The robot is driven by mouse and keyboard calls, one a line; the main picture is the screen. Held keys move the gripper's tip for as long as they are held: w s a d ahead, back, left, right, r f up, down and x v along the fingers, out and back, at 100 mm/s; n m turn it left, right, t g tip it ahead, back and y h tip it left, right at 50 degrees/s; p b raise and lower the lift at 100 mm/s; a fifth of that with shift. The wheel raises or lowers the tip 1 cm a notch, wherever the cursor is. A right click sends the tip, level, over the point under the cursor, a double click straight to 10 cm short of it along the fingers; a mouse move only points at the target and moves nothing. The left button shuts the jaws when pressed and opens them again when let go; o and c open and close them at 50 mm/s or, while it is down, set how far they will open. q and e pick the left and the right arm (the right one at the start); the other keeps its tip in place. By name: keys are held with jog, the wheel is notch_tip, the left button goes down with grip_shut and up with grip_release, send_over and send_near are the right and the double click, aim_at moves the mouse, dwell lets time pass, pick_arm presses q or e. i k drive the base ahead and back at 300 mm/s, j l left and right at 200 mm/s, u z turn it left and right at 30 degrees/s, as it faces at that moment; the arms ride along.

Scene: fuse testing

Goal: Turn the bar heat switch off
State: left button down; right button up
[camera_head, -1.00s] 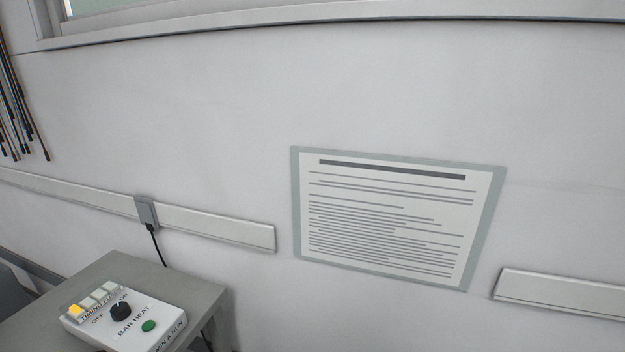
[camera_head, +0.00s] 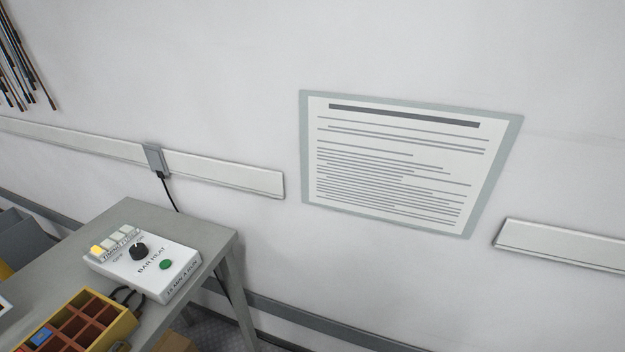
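The bar heat box (camera_head: 150,262) is a white control box on the grey table at the lower left. Its top carries a black rotary knob (camera_head: 139,251) beside the "BAR HEAT" lettering, with OFF and ON marks around it. The knob's pointer is too small to read with certainty. A green round button (camera_head: 165,265) sits to the right of the knob. A row of small keys, the leftmost one yellow (camera_head: 97,249), runs along the back left edge. Neither of my grippers is in view.
The grey table (camera_head: 205,233) also bears a yellow compartment tray (camera_head: 118,331) in front of the box. A wall outlet (camera_head: 154,158) with a black cord is behind. A framed notice (camera_head: 400,160) hangs on the wall. A grey bin (camera_head: 22,240) stands at the far left.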

aim_at(138, 251)
jog(key=j+u, duration=0.1)
jog(key=u, duration=1.35)
jog(key=k+j, duration=0.05)
